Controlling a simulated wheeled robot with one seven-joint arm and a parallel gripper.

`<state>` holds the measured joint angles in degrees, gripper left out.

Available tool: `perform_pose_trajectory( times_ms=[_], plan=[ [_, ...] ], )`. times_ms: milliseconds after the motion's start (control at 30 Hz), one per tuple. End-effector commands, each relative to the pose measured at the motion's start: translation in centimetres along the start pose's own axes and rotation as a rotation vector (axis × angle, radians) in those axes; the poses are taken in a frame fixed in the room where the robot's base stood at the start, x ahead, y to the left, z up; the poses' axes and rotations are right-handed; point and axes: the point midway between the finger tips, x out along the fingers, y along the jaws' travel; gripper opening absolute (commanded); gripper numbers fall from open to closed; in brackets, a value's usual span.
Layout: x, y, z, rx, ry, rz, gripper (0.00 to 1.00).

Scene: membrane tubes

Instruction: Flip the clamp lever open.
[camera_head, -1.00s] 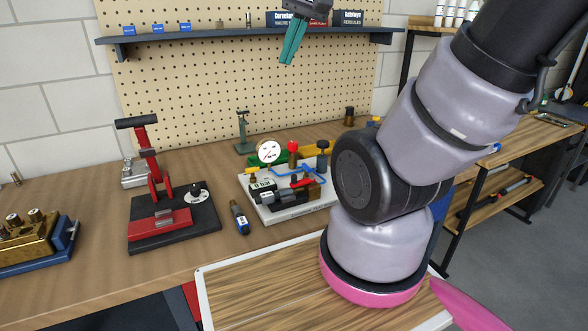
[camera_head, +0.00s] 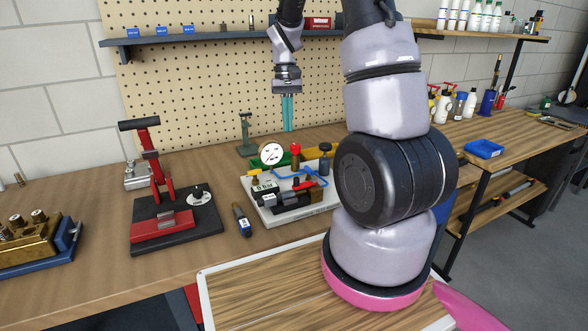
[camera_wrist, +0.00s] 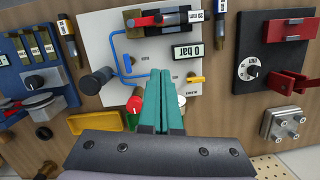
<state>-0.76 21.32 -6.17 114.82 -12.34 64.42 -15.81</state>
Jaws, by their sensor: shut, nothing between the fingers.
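My gripper (camera_head: 288,126), with long teal fingers, is shut and empty, pointing down above and behind the white test rig (camera_head: 318,214). In the wrist view its fingertips (camera_wrist: 160,74) appear over the rig plate (camera_wrist: 98,42). A small red lever (camera_head: 303,184) lies low over the black and brass clamp on the rig. That lever also shows in the wrist view (camera_wrist: 143,21), beyond the fingertips and apart from them. A larger red press (camera_head: 155,165) with a black handle bar stands on a black base at left. I cannot tell for certain which lever is the task's clamp lever.
A dial gauge (camera_head: 271,154), a red knob (camera_head: 295,150) and blue tubing stand on the rig around the lever. A labelled tube (camera_head: 242,220) lies left of it. A yellow tray (camera_wrist: 90,122) is behind the rig. A wooden tray (camera_head: 260,290) is in front.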

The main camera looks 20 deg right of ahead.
Motion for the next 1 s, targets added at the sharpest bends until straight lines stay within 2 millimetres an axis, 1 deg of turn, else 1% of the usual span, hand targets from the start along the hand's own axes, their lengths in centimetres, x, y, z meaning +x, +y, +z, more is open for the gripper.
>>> perform_pose_trajectory(
  times_ms=[33,200,567,667,767,867,1000],
  plan=[
    [0.9,0.2,-0.4,-0.003,-0.020,0.008,0.00],
    [2.3,0.5,-1.1,-0.012,-0.051,0.020,0.00],
    [2.4,0.5,-1.1,-0.013,-0.054,0.021,0.00],
    [2.8,0.5,-1.1,-0.013,-0.054,0.022,0.00],
    [3.9,0.5,-1.1,-0.013,-0.056,0.022,0.00],
    [5.7,0.6,-0.9,-0.012,-0.058,0.022,0.00],
    [8.7,0.6,-0.7,-0.014,-0.058,0.022,0.00]
  ],
)
